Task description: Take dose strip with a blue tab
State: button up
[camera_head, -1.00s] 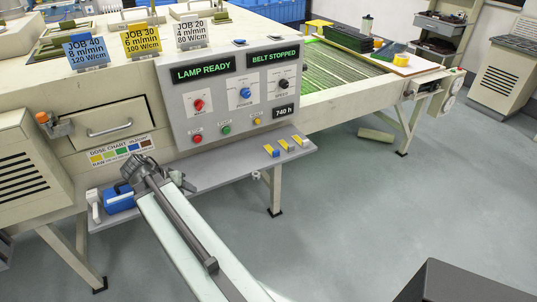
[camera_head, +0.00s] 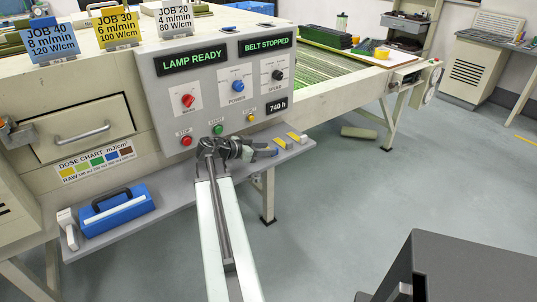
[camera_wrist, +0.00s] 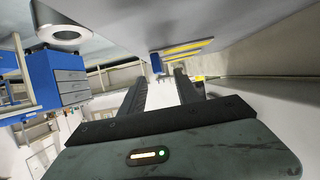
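Several dose strips lie side by side on the grey shelf below the control panel. The nearest one shows a blue tab (camera_head: 265,151) in the head view, just right of my gripper (camera_head: 238,149). A blue tab also shows in the wrist view (camera_wrist: 156,63), just beyond my gripper (camera_wrist: 161,76), seen between its fingertips. The other strips (camera_head: 283,143) lie farther right and look yellow and pale. They show as yellow bars in the wrist view (camera_wrist: 188,48). My gripper's fingers are apart with nothing between them. It is low over the shelf; whether it touches anything is unclear.
The shelf (camera_head: 190,186) also carries a blue case (camera_head: 116,210) and a white handheld tool (camera_head: 68,228) at left. The control panel (camera_head: 222,90) with its buttons rises right behind my gripper. A dark block (camera_head: 470,270) stands at the lower right. The floor between is open.

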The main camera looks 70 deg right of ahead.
jog(key=b+x, duration=0.2)
jog(key=x, duration=0.3)
jog(key=shift+f, duration=0.2)
jog(key=shift+s+a+r, duration=0.1)
grip_shut()
jog(key=shift+r, duration=0.1)
notch_tip(320, 180, up, 10)
jog(key=p, duration=1)
dwell(0.9)
